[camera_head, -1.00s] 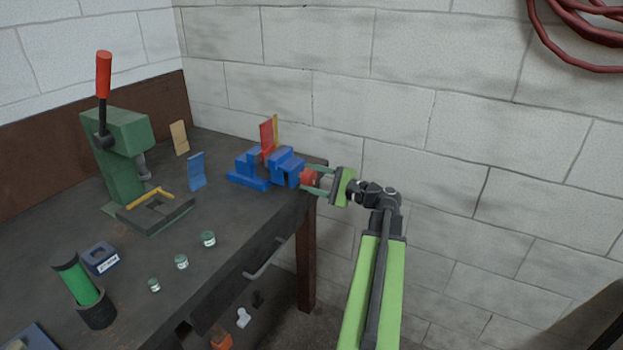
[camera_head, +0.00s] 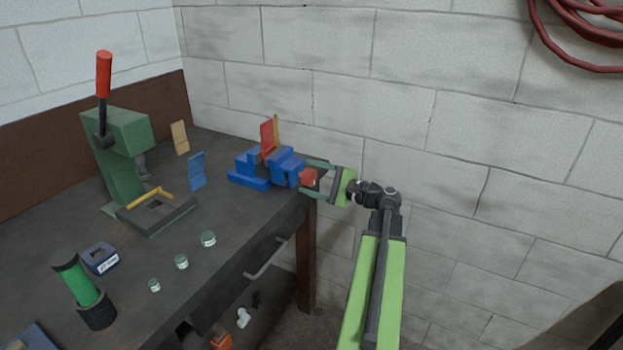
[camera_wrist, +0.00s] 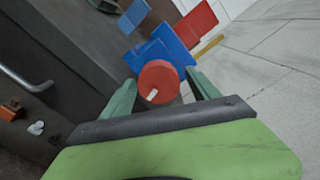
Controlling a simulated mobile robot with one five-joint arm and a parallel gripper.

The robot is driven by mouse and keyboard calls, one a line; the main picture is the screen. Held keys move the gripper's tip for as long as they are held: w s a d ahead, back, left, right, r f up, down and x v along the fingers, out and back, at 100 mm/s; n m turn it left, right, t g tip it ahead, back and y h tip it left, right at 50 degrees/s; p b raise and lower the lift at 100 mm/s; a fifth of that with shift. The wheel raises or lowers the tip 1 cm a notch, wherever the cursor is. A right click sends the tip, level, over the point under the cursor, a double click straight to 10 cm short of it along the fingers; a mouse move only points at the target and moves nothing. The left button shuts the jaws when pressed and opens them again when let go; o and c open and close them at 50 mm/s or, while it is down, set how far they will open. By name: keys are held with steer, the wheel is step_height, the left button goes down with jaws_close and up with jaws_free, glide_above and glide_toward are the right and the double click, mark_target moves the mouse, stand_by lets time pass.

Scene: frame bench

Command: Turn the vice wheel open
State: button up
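The blue vice (camera_head: 284,168) sits at the bench's right end, near the wall. Its red wheel (camera_head: 309,178) faces my gripper. In the wrist view the round red wheel (camera_wrist: 159,80) has a small white mark low on its face, and the blue vice body (camera_wrist: 165,50) is behind it. My gripper (camera_head: 313,179) reaches in from the right with its two green fingers on either side of the wheel. In the wrist view my gripper (camera_wrist: 160,80) looks open, with small gaps between wheel and fingers.
A red plate (camera_head: 267,140) and a yellow strip stand behind the vice. A blue plate (camera_head: 197,172), a green press (camera_head: 122,160) and several small jars stand on the dark bench (camera_head: 228,262) to the left. The block wall (camera_head: 420,130) is close behind. A drawer handle (camera_head: 266,260) juts from the bench front.

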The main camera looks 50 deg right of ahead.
steer(key=shift+s, duration=0.1)
steer(key=v, duration=1.7)
steer(key=shift+s, duration=0.15)
steer(key=shift+m, duration=0.9)
steer(key=x, duration=1.8)
steer(key=shift+a+r, duration=0.1)
steer(key=shift+a, duration=0.1)
